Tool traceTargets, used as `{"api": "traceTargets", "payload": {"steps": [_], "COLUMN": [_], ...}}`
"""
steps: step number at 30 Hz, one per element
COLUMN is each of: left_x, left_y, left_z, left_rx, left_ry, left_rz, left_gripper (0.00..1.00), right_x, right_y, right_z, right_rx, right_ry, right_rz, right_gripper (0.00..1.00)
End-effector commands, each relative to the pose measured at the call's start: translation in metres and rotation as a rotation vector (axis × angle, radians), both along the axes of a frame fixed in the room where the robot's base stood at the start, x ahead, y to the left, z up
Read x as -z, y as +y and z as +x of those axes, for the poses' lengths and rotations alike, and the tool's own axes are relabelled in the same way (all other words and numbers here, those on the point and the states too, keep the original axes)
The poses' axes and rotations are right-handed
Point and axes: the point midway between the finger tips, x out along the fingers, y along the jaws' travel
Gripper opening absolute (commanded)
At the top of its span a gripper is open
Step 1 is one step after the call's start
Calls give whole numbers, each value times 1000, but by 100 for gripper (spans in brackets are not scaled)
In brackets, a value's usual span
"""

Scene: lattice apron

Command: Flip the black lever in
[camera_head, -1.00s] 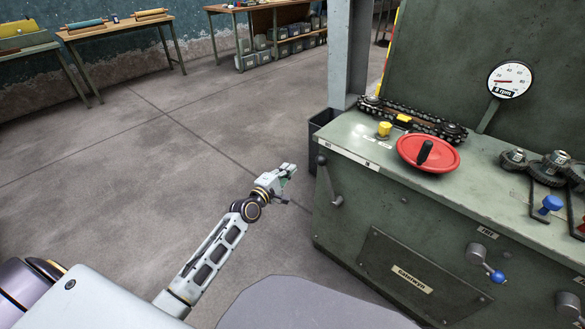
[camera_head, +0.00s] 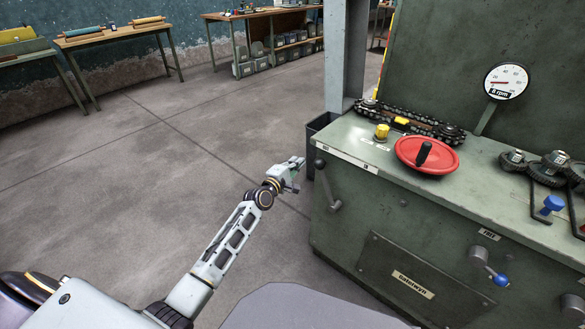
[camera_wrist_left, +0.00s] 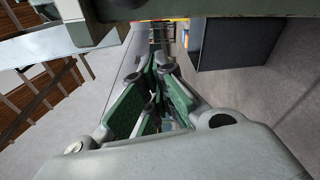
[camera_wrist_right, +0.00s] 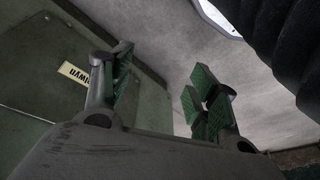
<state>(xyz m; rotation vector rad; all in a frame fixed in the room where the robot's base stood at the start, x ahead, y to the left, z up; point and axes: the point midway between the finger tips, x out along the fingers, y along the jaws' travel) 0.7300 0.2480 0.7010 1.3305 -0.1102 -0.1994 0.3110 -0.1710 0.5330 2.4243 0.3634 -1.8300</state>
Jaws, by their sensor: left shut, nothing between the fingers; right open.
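The black lever (camera_head: 327,184) is on the left part of the green machine's front, below a label strip. It has a dark knob at its upper left and a grey hub at its lower right. My left gripper (camera_head: 298,164) is just left of the lever's knob, apart from it in the picture, shut and empty. In the left wrist view its green-padded fingers (camera_wrist_left: 152,95) are together. My right gripper (camera_wrist_right: 160,90) shows only in its own wrist view, open and empty, near the machine's front plate.
The green machine (camera_head: 420,240) carries a red handwheel (camera_head: 427,155), a yellow knob (camera_head: 382,132), a chain and a blue-knobbed lever (camera_head: 490,267). A dark bin (camera_head: 317,124) stands behind my left gripper. Open floor (camera_head: 150,180) lies to the left.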

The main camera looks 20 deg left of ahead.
Motion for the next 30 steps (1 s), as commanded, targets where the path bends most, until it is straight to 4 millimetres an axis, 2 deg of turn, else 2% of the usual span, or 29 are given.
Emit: {"api": "traceTargets", "payload": {"steps": [9,14,21,30], "left_x": [1,-2,-6,-8], "left_y": [-5,-14,-27,-36], "left_z": [20,14,5,-1], "left_rx": [0,1,0,-2], "left_ry": [0,-1,0,0], "left_rz": [1,-1,-1,0], "left_gripper": [0,0,0,0], "right_x": [-10,-14,-6,-5], "right_y": [1,1,1,1], "right_z": [4,4,1,3], "right_rx": [-2,-3,-3,-3], "right_ry": [-25,-28,-11,-12], "right_rz": [7,7,3,2], "right_gripper": [60,60,60,60]}}
